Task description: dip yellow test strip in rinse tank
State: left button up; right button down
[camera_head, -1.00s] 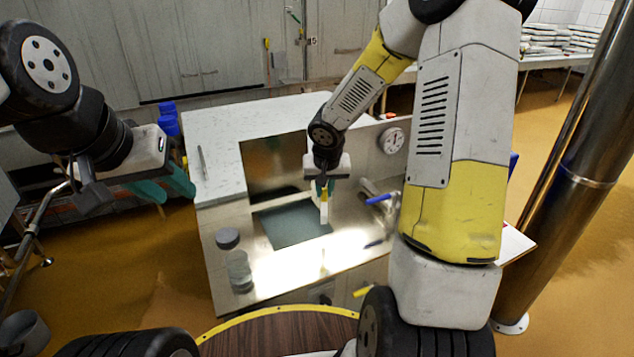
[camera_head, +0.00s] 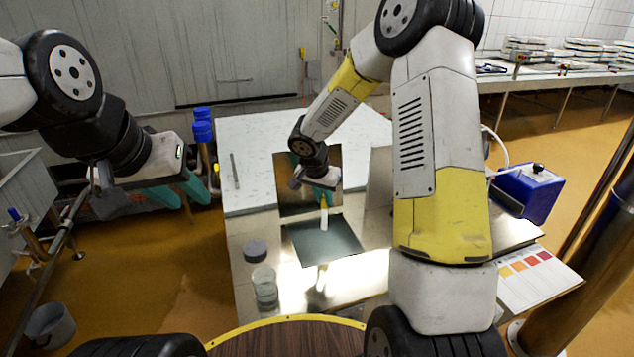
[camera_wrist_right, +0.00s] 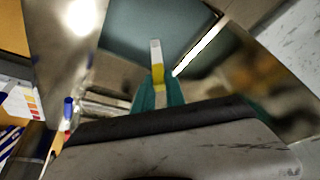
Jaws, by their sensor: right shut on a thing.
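The test strip (camera_head: 324,217), white with a yellow part near the grip, hangs upright from my right gripper (camera_head: 323,193). The right gripper is shut on it. In the right wrist view the strip (camera_wrist_right: 155,52) shows between the teal fingers, its white end in front of the dark water. The rinse tank (camera_head: 322,242) is a dark greenish square set in the steel counter. The strip's lower end appears over the tank's back part; I cannot tell whether it touches the water. My left gripper (camera_head: 180,193) is open and empty, out over the floor to the left.
A dark round lid (camera_head: 255,251) and a clear jar (camera_head: 265,287) stand left of the tank. A colour chart (camera_head: 535,275) and a blue box (camera_head: 527,192) are at the right. A pale marble-like top (camera_head: 250,150) lies behind. My right arm hides part of the counter.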

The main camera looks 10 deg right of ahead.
aim_at(324, 226)
jog(key=shift+f, duration=5.65)
